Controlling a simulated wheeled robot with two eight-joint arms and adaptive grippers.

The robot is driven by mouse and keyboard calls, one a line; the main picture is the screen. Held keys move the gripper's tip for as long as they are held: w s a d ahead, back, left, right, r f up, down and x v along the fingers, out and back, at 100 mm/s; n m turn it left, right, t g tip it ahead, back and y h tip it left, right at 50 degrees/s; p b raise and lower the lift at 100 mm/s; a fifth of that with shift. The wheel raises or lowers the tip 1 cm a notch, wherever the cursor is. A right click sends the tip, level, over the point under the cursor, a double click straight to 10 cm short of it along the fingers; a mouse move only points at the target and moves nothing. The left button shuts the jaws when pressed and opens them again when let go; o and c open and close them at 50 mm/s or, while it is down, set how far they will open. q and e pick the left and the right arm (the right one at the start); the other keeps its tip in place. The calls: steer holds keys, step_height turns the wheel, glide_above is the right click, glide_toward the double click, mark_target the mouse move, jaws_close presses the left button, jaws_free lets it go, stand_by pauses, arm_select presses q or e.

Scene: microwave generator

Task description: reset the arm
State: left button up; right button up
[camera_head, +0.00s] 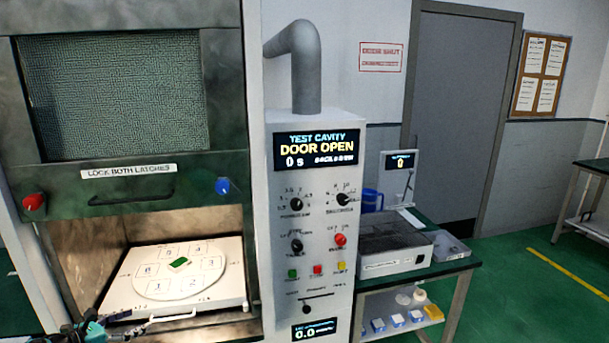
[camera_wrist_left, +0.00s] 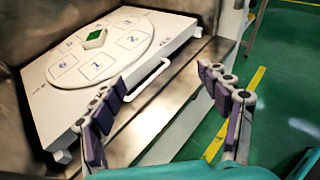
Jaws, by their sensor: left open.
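My left gripper (camera_head: 92,330) shows at the bottom left of the head view, low in front of the open test cavity. In the left wrist view its two fingers (camera_wrist_left: 165,112) are spread apart with nothing between them. The left finger overlaps the front edge of the white tray (camera_wrist_left: 70,115) in the picture; I cannot tell whether they touch. The tray's white handle (camera_wrist_left: 148,80) shows beyond the fingertips. A green piece (camera_head: 180,264) lies on the round numbered plate (camera_head: 160,285) on the tray. My right gripper is not in view.
The cavity door (camera_head: 120,120) is raised, with a red latch (camera_head: 33,202) and a blue latch (camera_head: 222,185). The control panel (camera_head: 315,240) reads "DOOR OPEN".

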arm_select(q)
steer(key=w+d+r+n+t+y, duration=0.1)
steer(key=w+d+r+n+t, duration=0.15)
steer(key=r, duration=0.45)
steer(key=w+d+r+n+t+y, duration=0.1)
steer(key=d+r+n+t, duration=0.1)
steer(key=r+n, duration=0.35)
steer(key=w+d+r+n+t+y, duration=0.1)
steer(key=w+d+r+t, duration=0.1)
steer(key=r, duration=0.6)
steer(key=s+d+r+n+y, duration=0.45)
steer(key=r+n+y, duration=0.35)
steer(key=n, duration=0.6)
steer(key=s+d+f+n+g+h, duration=0.1)
steer(key=s+d+f+n+g, duration=0.3)
steer(key=s, duration=0.6)
steer(key=s+d+f+n+g+h, duration=0.1)
steer(key=s+d+f+n+g, duration=0.2)
steer(key=s+d+f+n, duration=0.5)
steer(key=s+d+f+n+g+h, duration=0.2)
steer(key=s+d+f+n+g, duration=0.2)
steer(key=s+d+f, duration=0.5)
steer(key=s+f+n, duration=0.2)
steer(key=s, duration=0.1)
steer(key=shift+s+f+n+g, duration=0.25)
steer(key=shift+f+n+g, duration=0.1)
steer(key=shift+n, duration=0.05)
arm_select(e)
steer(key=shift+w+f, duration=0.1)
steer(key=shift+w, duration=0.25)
